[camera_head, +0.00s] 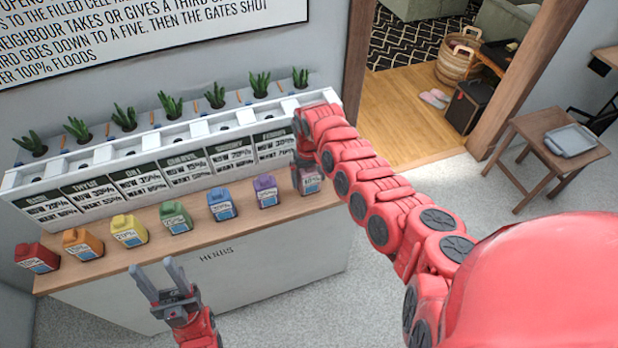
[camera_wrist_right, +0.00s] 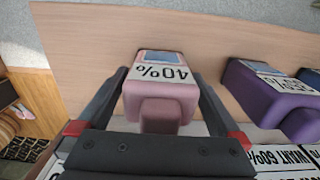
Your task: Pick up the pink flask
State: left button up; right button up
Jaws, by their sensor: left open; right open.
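The pink flask (camera_wrist_right: 162,95) stands on the wooden counter top, with a "40%" label facing up in the right wrist view. In the head view the pink flask (camera_head: 309,184) is at the right end of the row, partly hidden by my right arm. My right gripper (camera_wrist_right: 160,85) is open, with one finger on each side of the flask; whether they touch it I cannot tell. My left gripper (camera_head: 156,276) is open and empty, in front of the counter's front edge, below the yellow and green flasks.
A purple flask (camera_wrist_right: 265,92) stands beside the pink one. Blue (camera_head: 221,204), green (camera_head: 175,217), yellow (camera_head: 129,230), orange (camera_head: 82,244) and red (camera_head: 37,257) flasks continue the row leftward. A white planter rack (camera_head: 180,158) with price signs stands behind. The counter top (camera_wrist_right: 90,60) is bare in front.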

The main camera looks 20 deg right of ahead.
jog(key=c, duration=1.4)
